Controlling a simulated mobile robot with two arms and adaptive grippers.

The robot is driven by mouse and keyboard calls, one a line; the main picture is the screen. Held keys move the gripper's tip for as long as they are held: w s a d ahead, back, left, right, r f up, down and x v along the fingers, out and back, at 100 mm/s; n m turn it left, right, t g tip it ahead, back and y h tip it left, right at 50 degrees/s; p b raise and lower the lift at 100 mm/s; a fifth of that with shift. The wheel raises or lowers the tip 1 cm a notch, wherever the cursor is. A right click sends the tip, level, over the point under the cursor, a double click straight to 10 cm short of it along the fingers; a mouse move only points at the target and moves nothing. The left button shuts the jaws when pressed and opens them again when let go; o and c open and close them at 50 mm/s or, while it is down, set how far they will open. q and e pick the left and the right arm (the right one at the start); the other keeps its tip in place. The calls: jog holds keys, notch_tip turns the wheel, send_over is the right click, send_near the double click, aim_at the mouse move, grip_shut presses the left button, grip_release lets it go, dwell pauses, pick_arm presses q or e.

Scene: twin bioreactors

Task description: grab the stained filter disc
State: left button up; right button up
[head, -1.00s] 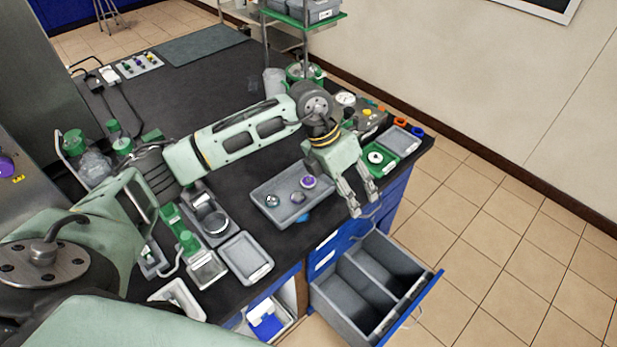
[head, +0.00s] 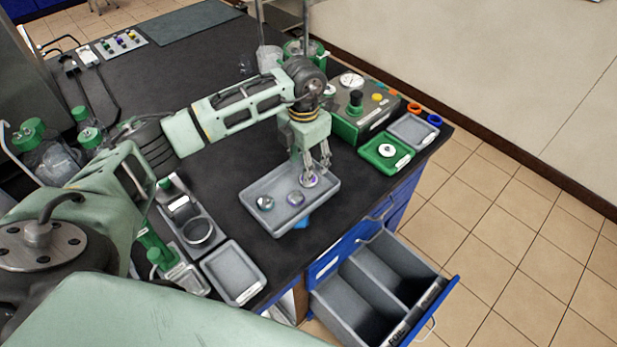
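A grey tray (head: 252,217) on the black bench holds three small round pieces. I cannot tell for certain which is the stained filter disc. My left gripper (head: 314,170) points down over the right end of the tray. Its fingers are apart, just above or beside the right-end piece, and partly cover it. My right gripper is out of view.
A green tray (head: 370,152) with a white disc and a grey tray (head: 428,132) sit to the right. An open drawer (head: 350,307) juts out below the bench edge. Another empty grey tray (head: 215,270) and a holder with a round ring (head: 198,230) stand to the left.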

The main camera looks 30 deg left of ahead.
pick_arm(q)
jog(key=f, duration=0.1)
jog(key=f+p, duration=0.1)
jog(key=f, duration=0.1)
jog(key=shift+w+d+f, duration=0.2)
jog(key=shift+d+f, duration=0.05)
jog(key=shift+f, duration=0.05)
jog(key=shift+w+f, duration=0.1)
jog(key=shift+f, duration=0.35)
jog(key=shift+c, duration=1.1)
jog(key=c, duration=0.7)
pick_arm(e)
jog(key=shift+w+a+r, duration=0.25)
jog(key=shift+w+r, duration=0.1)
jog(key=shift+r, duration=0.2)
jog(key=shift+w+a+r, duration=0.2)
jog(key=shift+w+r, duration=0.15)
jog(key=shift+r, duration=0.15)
pick_arm(q)
jog(key=shift+r, duration=0.1)
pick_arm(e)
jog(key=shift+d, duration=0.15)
